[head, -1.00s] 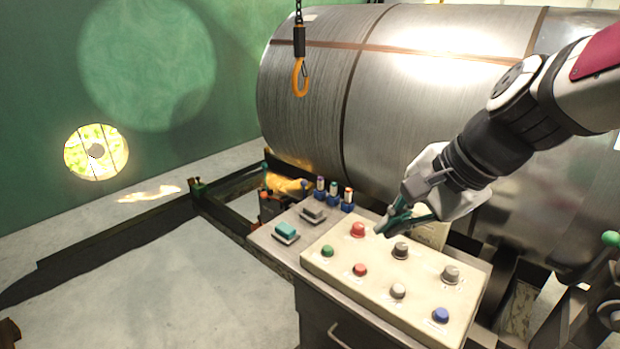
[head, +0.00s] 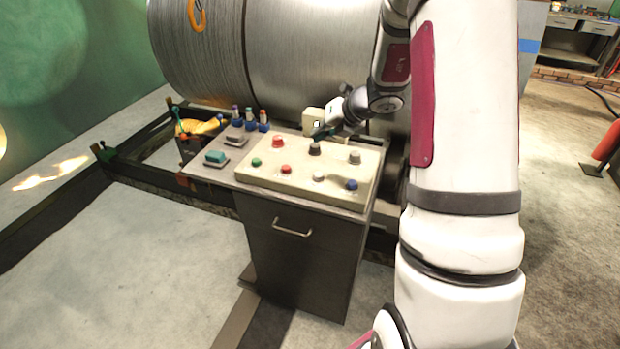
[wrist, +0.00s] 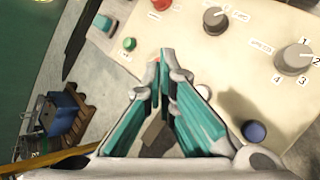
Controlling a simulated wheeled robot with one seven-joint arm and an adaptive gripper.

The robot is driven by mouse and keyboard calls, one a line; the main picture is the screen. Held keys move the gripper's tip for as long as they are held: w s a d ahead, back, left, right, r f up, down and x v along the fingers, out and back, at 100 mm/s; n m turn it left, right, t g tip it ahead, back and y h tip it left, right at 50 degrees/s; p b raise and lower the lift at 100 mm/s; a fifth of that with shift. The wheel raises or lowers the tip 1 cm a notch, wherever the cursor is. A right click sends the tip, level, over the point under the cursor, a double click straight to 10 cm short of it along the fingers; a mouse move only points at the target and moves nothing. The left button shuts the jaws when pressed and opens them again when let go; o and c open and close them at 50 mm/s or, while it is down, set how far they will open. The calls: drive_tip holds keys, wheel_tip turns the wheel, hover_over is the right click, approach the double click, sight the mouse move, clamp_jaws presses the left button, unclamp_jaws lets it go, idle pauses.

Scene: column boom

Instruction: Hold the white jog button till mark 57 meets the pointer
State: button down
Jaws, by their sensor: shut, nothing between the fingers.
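The white jog button (head: 319,177) is in the front row of the cream control panel (head: 262,182), between a red and a blue button. In the wrist view the white button (wrist: 204,91) shows partly behind my right finger. My gripper (head: 322,134) is shut and empty above the panel's back part, apart from the white button. In the wrist view its teal-padded fingers (wrist: 168,63) meet near a red button. I cannot make out mark 57 or the pointer. A small cream box with a dark-framed window (head: 315,124) stands behind the panel.
Other controls are a green button (head: 256,162), a large red button (head: 278,141), grey knobs (head: 354,157) and a blue button (head: 351,185). Floor in front is open.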

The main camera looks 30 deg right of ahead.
drive_tip(key=shift+s+d+f+m, duration=0.15)
drive_tip(key=shift+d+f+m, duration=0.3)
drive_tip(key=shift+f+m, duration=0.15)
drive_tip(key=b, duration=0.6)
hover_over(321, 173)
drive_tip(key=f, duration=0.7)
drive_tip(key=shift+w, duration=0.2)
drive_tip(key=shift+s+f+b, duration=0.1)
drive_tip(key=shift+f+b, duration=0.5)
drive_tip(key=shift+f, duration=0.25)
drive_tip(key=shift+f, duration=0.15)
drive_tip(key=shift+f+b, duration=0.25)
drive_tip(key=shift+b, duration=0.15)
drive_tip(key=shift+f+b, duration=0.45)
drive_tip(key=shift+f, duration=0.05)
idle(3.9)
